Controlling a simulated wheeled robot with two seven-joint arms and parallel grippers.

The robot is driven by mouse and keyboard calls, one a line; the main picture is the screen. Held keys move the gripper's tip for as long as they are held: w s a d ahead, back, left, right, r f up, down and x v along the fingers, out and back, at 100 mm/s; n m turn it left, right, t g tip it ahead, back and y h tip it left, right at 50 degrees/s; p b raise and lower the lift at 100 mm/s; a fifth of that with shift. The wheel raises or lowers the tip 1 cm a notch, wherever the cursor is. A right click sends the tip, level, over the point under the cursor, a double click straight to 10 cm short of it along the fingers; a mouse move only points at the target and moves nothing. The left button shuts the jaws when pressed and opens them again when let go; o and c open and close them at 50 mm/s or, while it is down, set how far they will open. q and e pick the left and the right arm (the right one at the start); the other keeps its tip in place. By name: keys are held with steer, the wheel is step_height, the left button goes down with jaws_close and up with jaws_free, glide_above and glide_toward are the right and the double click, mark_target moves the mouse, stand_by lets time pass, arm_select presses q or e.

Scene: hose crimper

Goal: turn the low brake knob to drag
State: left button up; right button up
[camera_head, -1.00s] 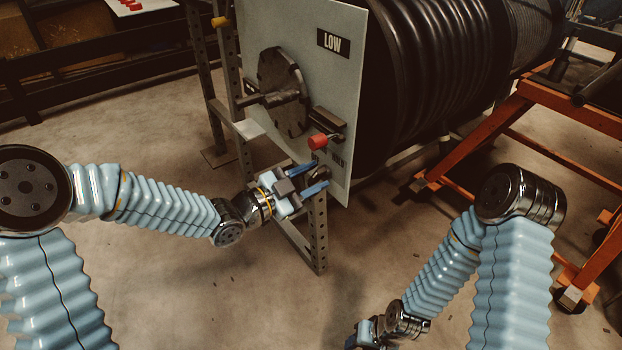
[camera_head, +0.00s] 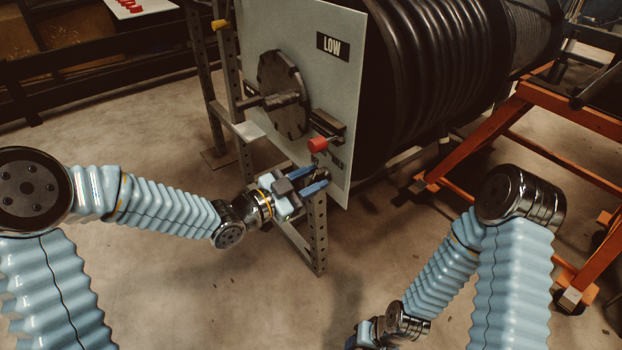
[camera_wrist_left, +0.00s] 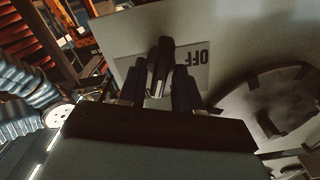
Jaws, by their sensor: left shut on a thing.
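The dark brake knob (camera_wrist_left: 160,66) stands out from the pale panel in the left wrist view, beside an upside-down OFF label (camera_wrist_left: 193,58). My left gripper (camera_head: 322,180) is shut on this knob at the panel's lower edge. Its two dark fingers (camera_wrist_left: 159,88) lie on either side of the knob in the wrist view. In the head view the fingers mostly hide the knob. The panel (camera_head: 338,85) carries a LOW sign (camera_head: 333,46) near its top. My right gripper (camera_head: 367,332) is cut off by the bottom edge, with its fingers out of sight.
A red-tipped lever (camera_head: 318,144) sticks out just above my left gripper. A slotted dark disc with a shaft (camera_head: 284,95) stands out left of it. A big hose reel (camera_head: 430,70) is behind the panel. An orange frame (camera_head: 480,130) stands right. The floor in front is clear.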

arm_select(q)
steer(key=n+p, duration=0.2)
steer(key=n, duration=0.4)
steer(key=shift+w+a+r+p, duration=0.1)
steer(key=shift+p, duration=0.2)
steer(key=shift+n+p, duration=0.9)
steer(key=shift+n, duration=1.1)
steer(key=shift+f, duration=0.2)
steer(key=o, duration=0.7)
steer(key=shift+a, duration=0.1)
steer(key=p+v, duration=0.1)
steer(key=v, duration=1.2)
steer(key=shift+a, duration=0.3)
